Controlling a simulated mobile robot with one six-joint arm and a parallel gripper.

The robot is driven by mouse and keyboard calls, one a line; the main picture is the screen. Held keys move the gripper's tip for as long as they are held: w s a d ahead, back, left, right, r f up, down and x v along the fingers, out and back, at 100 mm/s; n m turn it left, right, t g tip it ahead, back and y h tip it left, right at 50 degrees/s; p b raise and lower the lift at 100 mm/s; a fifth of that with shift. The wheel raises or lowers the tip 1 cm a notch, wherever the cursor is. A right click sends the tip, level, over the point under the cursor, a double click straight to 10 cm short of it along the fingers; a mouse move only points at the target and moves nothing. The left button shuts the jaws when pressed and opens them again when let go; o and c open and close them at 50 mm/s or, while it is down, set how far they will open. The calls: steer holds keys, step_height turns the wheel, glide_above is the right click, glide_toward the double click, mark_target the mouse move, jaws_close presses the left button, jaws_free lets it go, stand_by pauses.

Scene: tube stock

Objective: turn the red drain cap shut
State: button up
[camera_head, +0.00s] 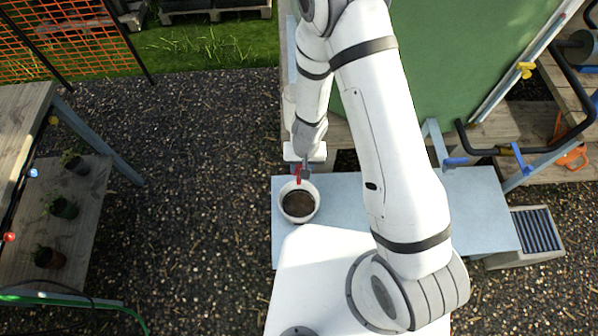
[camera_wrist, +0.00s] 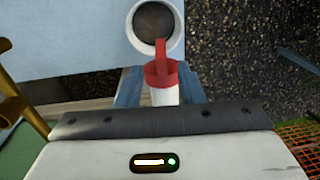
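The red drain cap (camera_wrist: 162,72) sits on the end of a white pipe (camera_wrist: 164,96) in the wrist view. Its narrow red lever points up in the picture, towards a white bucket (camera_wrist: 178,48) with dark contents. In the head view a bit of the red cap (camera_head: 297,179) shows beside my gripper (camera_head: 305,171), just above the bucket (camera_head: 283,203). My gripper is close to the cap; I cannot tell whether they touch.
The bucket stands on a pale blue bench (camera_head: 340,200). A green tank (camera_head: 440,60) rises behind my arm. A brass-yellow fitting (camera_wrist: 15,105) is at the left of the wrist view. A wooden shelf with several pots (camera_head: 62,208) stands at the left, with open gravel between.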

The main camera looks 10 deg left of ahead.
steer(key=f+b, duration=0.1)
steer(key=f, duration=0.1)
steer(key=f+b, duration=0.3)
steer(key=f, duration=0.1)
steer(key=shift+s+a+f+b, duration=0.2)
steer(key=shift+a+f+b, duration=0.1)
steer(key=shift+f, duration=0.1)
steer(key=shift+c, duration=0.4)
jaws_close()
